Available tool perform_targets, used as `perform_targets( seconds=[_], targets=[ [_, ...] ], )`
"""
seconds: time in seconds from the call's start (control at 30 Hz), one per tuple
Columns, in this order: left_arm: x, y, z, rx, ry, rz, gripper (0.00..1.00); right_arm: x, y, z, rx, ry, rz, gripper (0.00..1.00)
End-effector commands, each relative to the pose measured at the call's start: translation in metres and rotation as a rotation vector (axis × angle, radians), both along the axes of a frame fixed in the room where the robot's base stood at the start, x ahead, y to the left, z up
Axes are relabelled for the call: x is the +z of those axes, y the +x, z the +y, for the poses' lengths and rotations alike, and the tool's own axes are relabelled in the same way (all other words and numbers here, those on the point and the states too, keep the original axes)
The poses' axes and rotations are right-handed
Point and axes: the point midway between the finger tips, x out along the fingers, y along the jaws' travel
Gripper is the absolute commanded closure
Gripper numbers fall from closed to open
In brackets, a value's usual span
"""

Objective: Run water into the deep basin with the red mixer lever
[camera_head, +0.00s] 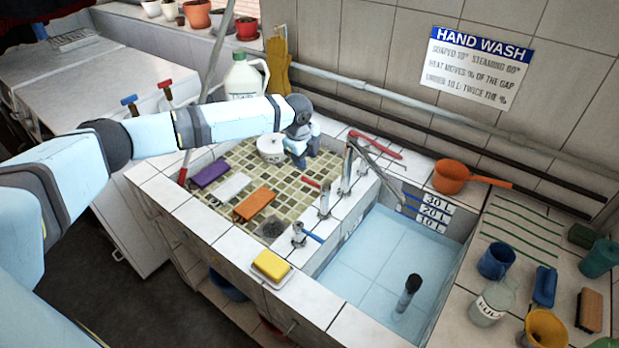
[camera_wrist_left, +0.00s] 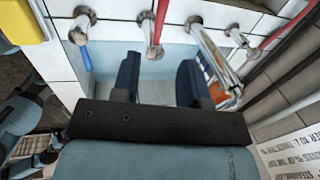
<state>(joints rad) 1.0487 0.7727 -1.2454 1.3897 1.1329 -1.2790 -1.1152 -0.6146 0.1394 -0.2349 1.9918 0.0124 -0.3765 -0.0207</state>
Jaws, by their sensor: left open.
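The red mixer lever (camera_head: 310,183) sticks out from a chrome post in the tap row between the two basins. It shows near the top of the left wrist view (camera_wrist_left: 161,18). The blue lever (camera_head: 313,237) is on the nearer post. The chrome spout (camera_head: 376,168) reaches over the deep basin (camera_head: 370,260), whose pale blue floor shows no visible water. My left gripper (camera_head: 300,155) appears in the head view beyond the red lever, by the shallow basin's far side. Its fingers (camera_wrist_left: 159,68) are apart with nothing between them.
A black standpipe (camera_head: 408,293) stands in the deep basin. A white pot (camera_head: 271,148) sits beside my left gripper. A red tool (camera_head: 376,144) lies behind the taps. An orange pan (camera_head: 451,177) and a blue mug (camera_head: 495,260) are on the right counter.

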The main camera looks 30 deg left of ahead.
Motion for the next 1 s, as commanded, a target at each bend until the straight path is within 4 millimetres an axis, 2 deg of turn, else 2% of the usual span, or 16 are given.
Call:
perform_targets(
  seconds=[0.2,0.4,0.6,0.87,0.9,1.0],
  targets=[
    [-0.047,0.009,-0.002,0.001,0.0,0.002,0.6,0.006,0.001,-0.002,-0.004,-0.003,-0.003,0.42],
    [-0.079,0.016,-0.003,0.0,0.0,0.0,0.6,0.008,0.001,-0.004,-0.006,-0.006,-0.005,0.42],
    [-0.093,0.018,-0.003,0.001,-0.001,-0.001,0.6,0.009,0.001,-0.004,-0.008,-0.004,-0.003,0.42],
    [-0.095,0.019,-0.003,0.001,-0.001,-0.001,0.6,0.009,0.0,-0.003,-0.007,-0.003,-0.002,0.42],
    [-0.095,0.019,-0.003,0.001,-0.001,-0.001,0.62,0.009,0.0,-0.003,-0.006,-0.003,-0.002,0.42],
    [-0.095,0.019,-0.003,0.001,-0.001,-0.001,0.85,0.009,0.0,-0.002,-0.006,-0.003,-0.002,0.42]
  ],
)
